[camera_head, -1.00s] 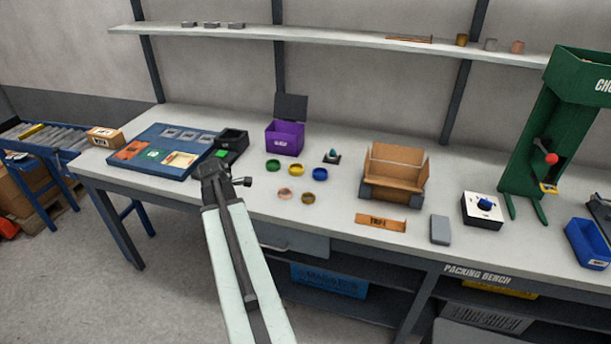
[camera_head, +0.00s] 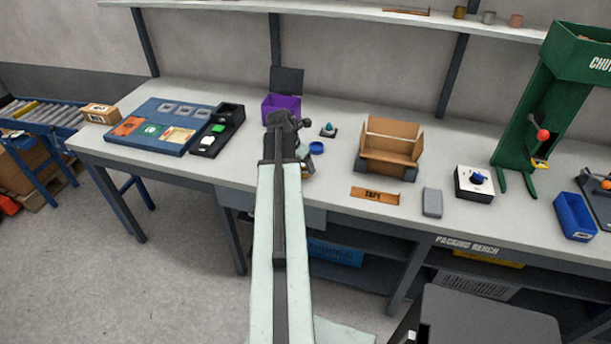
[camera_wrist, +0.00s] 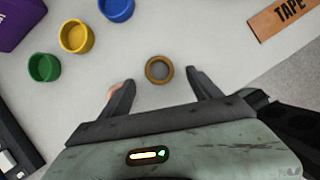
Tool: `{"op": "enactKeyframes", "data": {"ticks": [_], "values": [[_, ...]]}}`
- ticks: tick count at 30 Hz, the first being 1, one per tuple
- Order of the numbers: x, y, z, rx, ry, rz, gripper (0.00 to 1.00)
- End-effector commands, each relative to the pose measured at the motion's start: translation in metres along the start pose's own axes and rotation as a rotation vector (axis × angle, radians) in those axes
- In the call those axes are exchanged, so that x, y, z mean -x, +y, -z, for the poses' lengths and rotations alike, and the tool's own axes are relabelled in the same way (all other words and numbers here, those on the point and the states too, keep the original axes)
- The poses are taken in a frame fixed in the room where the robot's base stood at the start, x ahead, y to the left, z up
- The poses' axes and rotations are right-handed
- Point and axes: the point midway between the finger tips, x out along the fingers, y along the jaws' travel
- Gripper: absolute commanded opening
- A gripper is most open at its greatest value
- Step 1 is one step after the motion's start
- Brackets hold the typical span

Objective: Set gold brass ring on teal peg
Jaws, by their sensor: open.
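The gold brass ring (camera_wrist: 149,74) lies flat on the bench between the tips of my open gripper (camera_wrist: 160,78) in the wrist view. Neither finger appears to touch it; the height of the fingers above the bench is unclear. A copper-pink ring (camera_wrist: 115,88) is partly hidden by my left finger. The teal peg (camera_head: 328,129) stands on a small dark base, beyond and right of my gripper in the head view. The peg does not show in the wrist view, and my arm hides most of the rings in the head view.
A purple box (camera_head: 281,105) stands behind. A cardboard box (camera_head: 390,148) and an orange TAPE strip (camera_head: 375,194) are to the right.

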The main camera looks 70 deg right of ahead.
Motion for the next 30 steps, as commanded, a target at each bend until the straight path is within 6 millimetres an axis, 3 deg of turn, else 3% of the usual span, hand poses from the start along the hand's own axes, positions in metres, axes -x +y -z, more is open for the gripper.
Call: {"op": "enactKeyframes", "data": {"ticks": [1, 5, 13, 21, 30], "values": [[-0.017, 0.001, 0.001, -0.001, 0.000, 0.000, 0.73], [-0.039, 0.001, 0.001, -0.001, 0.000, 0.000, 0.73], [-0.039, 0.001, -0.002, -0.001, 0.000, 0.000, 0.73], [-0.039, 0.000, -0.002, -0.002, 0.000, 0.000, 0.00], [-0.034, 0.000, -0.004, -0.002, 0.000, 0.001, 0.00]]}}
